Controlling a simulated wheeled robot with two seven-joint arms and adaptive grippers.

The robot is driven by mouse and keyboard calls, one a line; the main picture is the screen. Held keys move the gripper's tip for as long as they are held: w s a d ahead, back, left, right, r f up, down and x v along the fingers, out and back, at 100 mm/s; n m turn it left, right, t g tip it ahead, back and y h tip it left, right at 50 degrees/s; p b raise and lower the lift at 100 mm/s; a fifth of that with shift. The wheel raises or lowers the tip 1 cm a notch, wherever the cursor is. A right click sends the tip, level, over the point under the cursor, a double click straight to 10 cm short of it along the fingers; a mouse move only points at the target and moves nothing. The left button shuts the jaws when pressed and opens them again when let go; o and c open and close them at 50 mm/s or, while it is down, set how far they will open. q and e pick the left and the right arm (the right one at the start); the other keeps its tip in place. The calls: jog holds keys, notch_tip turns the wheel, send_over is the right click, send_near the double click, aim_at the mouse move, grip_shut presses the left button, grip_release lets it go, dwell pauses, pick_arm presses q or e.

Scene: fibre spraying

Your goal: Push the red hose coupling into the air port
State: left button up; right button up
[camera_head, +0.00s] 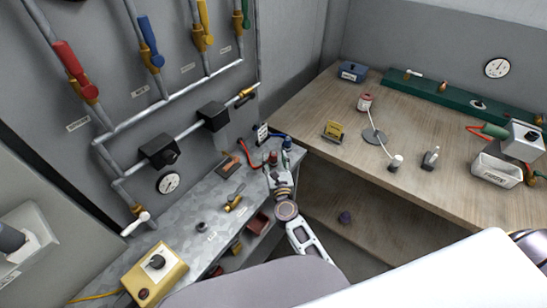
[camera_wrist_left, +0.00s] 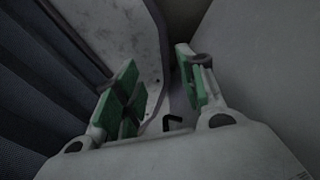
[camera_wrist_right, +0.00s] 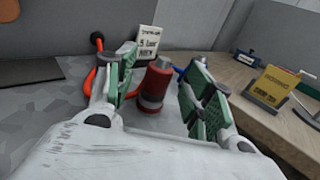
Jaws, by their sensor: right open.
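The red hose coupling (camera_wrist_right: 153,85) stands upright on the grey bench, between the two green-padded fingers of my right gripper (camera_wrist_right: 160,80). The fingers are open, and I see a gap on its right; contact on its left is unclear. In the head view the red coupling (camera_head: 272,157) shows at the tips of my right gripper (camera_head: 281,168), beside a blue coupling (camera_head: 287,143). A red hose (camera_head: 248,156) curves behind it. I cannot make out the air port. My left gripper (camera_wrist_left: 158,85) is open and empty, away from the bench and outside the head view.
A small sign (camera_wrist_right: 150,43) stands behind the red coupling. A yellow card holder (camera_wrist_right: 268,88) is on the wooden table (camera_head: 310,115) to the right. A brass valve (camera_head: 235,201) and a yellow box (camera_head: 155,272) are on the metal bench (camera_head: 185,222). Pipes run along the wall.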

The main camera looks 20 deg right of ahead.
aim_at(274, 152)
jog(key=shift+w+d+f, duration=0.1)
jog(key=shift+w+d, duration=0.1)
jog(key=shift+w, duration=1.3)
jog(key=c, duration=1.2)
jog(key=shift+o, duration=0.2)
jog(key=shift+r+p, duration=0.75)
jog(key=shift+r, duration=0.85)
jog(key=shift+s+r, duration=0.2)
jog(key=shift+r, duration=0.05)
jog(key=s+a+b, duration=0.2)
jog(key=s+b, duration=0.2)
jog(key=s, duration=1.3)
jog(key=shift+s+b, duration=0.25)
jog(key=shift+b, duration=0.05)
jog(key=shift+a, duration=0.1)
